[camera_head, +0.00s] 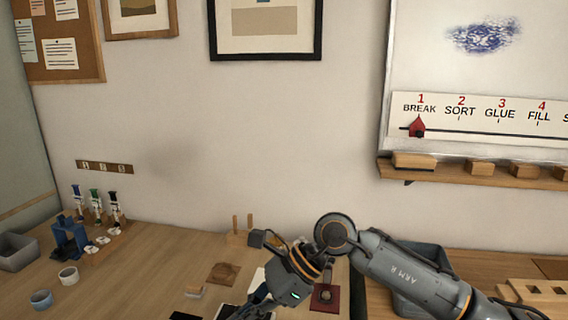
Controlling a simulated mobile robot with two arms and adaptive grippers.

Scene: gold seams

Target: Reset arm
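My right arm (405,268), marked "ARM R", comes in from the lower right. It bends at a round joint (337,233) and runs down and left over the table. My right gripper (252,307) is at the bottom edge, partly cut off. Its fingers are not clear enough to tell open from shut, and I see nothing plainly held. My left arm and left gripper are out of view.
A blue stand and several bottles in a rack (103,240) stand at the left of the wooden table, with two small cups (68,276) in front. A grey bin (16,250) is at the far left. A dark tray (425,262) lies behind my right arm. A whiteboard ledge (450,174) juts from the wall.

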